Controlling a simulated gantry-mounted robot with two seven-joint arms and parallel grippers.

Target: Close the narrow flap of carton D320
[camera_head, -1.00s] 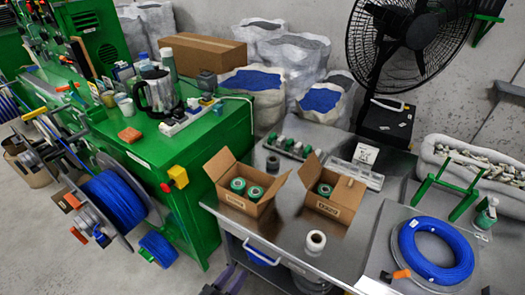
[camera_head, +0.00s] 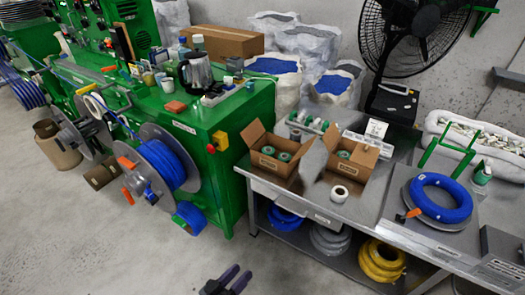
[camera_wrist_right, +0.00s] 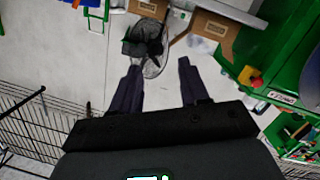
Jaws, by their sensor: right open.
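Two open brown cartons stand on the steel bench, the left carton (camera_head: 266,165) and the right carton (camera_head: 345,168). Each has a small front label, too small to read, so I cannot tell which is D320. Green-topped rolls (camera_head: 275,153) sit inside the left carton; a green roll also shows in the right one. Flaps on both stand up or splay outward. My right gripper (camera_head: 233,275) is open and empty at the bottom of the head view, well in front of the bench. Its two dark fingers also show in the right wrist view (camera_wrist_right: 158,68). My left gripper is not in view.
A white roll (camera_head: 339,194) stands in front of the right carton. A blue cable coil (camera_head: 440,198) lies farther right. The green machine (camera_head: 215,140) borders the bench on the left, with a cable reel (camera_head: 165,165) before it. The floor in front is clear.

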